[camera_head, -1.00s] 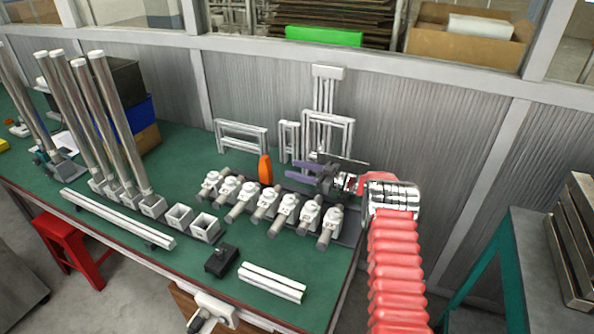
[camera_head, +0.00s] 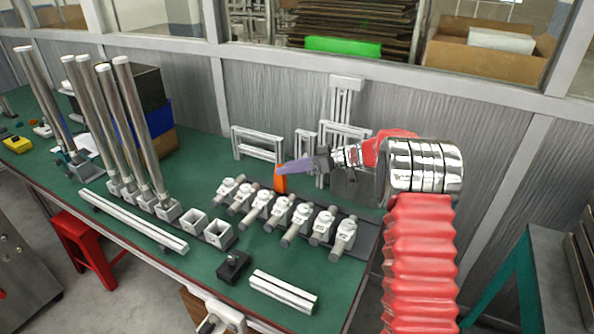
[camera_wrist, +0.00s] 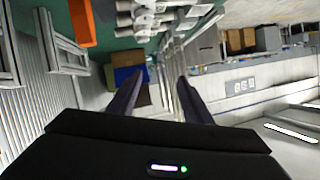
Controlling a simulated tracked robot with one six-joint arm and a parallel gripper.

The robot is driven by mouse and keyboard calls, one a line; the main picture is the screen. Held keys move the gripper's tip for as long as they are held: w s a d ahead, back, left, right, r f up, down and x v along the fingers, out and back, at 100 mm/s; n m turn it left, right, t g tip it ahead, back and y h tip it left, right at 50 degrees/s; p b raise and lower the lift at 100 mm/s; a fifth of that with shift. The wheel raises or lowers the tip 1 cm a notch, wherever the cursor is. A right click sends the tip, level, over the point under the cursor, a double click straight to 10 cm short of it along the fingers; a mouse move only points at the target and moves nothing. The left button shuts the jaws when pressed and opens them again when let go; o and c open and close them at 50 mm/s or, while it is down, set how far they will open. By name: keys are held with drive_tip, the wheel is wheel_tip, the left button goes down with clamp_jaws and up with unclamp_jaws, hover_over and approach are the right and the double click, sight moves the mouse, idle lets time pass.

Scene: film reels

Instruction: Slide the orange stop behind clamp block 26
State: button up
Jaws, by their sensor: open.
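The orange stop (camera_head: 281,182) stands on the green bench behind the left part of the row of clamp blocks (camera_head: 282,206). It also shows at the top left of the wrist view (camera_wrist: 82,22). The blocks are whitish with grey cylinders, and their numbers are too small to read, so I cannot tell which is 26. My gripper (camera_head: 283,168) has purple fingers and overlaps the stop's upper part in the head view. In the wrist view my gripper (camera_wrist: 160,78) is open, with nothing between its fingers; the stop lies outside them, to the left.
White frames (camera_head: 258,143) stand behind the stop against the grey wall panel. Tall metal tubes (camera_head: 140,125) stand in sockets at the left. A black block (camera_head: 233,265) and a white rail (camera_head: 283,291) lie in front. Green bench top is free between these and the blocks.

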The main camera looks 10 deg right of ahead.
drive_tip(key=s+a+r+m+g+h, duration=0.1)
drive_tip(key=s+a+r+m+h, duration=0.3)
drive_tip(key=s, duration=0.7)
drive_tip(key=s+a+r+g+h, duration=0.1)
drive_tip(key=s+r+g+h, duration=0.1)
drive_tip(key=s+r, duration=0.65)
drive_tip(key=s+d+f+m+t+h, duration=0.1)
drive_tip(key=s+d+m+h, duration=0.1)
drive_tip(key=s, duration=1.1)
drive_tip(key=s+d+f+m+t+h, duration=0.1)
drive_tip(key=s+d+f+m+h, duration=0.1)
drive_tip(key=s, duration=1.1)
drive_tip(key=shift+s+d+f+m+t+h, duration=0.15)
drive_tip(key=shift+s+d+m+t+h, duration=0.25)
drive_tip(key=shift+d+h, duration=0.75)
drive_tip(key=shift+w, duration=0.15)
drive_tip(key=shift+c, duration=0.6)
